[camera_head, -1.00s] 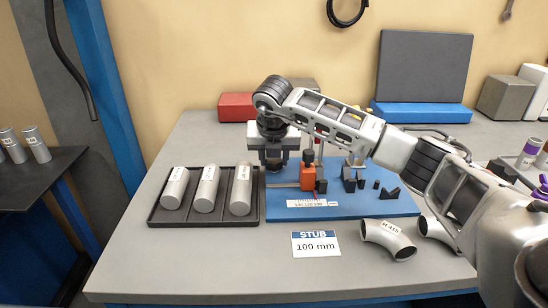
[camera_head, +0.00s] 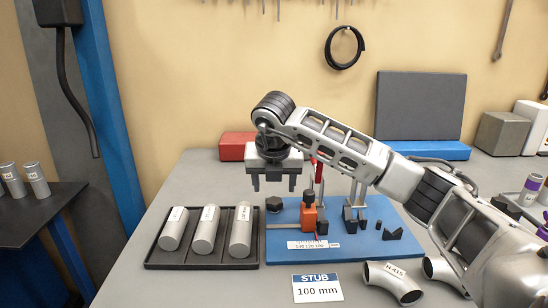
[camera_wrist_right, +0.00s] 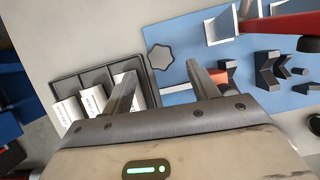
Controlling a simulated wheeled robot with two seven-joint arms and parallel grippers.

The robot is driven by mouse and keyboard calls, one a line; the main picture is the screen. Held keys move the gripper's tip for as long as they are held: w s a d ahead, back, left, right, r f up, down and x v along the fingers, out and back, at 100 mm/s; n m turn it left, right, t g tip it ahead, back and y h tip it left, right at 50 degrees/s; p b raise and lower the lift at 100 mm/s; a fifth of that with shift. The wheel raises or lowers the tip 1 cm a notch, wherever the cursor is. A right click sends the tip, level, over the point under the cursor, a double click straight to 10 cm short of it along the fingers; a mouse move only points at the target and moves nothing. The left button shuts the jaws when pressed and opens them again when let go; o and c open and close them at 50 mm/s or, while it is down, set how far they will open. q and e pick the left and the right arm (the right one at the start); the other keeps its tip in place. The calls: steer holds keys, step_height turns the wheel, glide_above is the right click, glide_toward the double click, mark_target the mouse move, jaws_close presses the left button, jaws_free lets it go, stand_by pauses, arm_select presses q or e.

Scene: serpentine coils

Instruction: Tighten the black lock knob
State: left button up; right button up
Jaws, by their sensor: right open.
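The black lock knob (camera_head: 273,204) stands at the left end of the blue fixture board (camera_head: 375,246), beside an orange block (camera_head: 308,216). In the right wrist view the knob (camera_wrist_right: 160,57) is a dark, lobed disc between the two fingertips. My right gripper (camera_head: 274,184) points down above the knob, with its jaws apart and nothing between them. It looks clear of the knob, with a gap below the fingertips. My left gripper is not in view.
A black tray (camera_head: 151,262) with three labelled silver tubes lies left of the board. A STUB 100 mm card (camera_head: 317,288) and silver elbows (camera_head: 393,281) lie in front. Upright posts (camera_head: 355,191) and small black blocks (camera_head: 390,234) stand on the board.

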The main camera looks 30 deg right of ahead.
steer(key=v, duration=1)
steer(key=shift+r, duration=0.3)
steer(key=shift+s, duration=0.1)
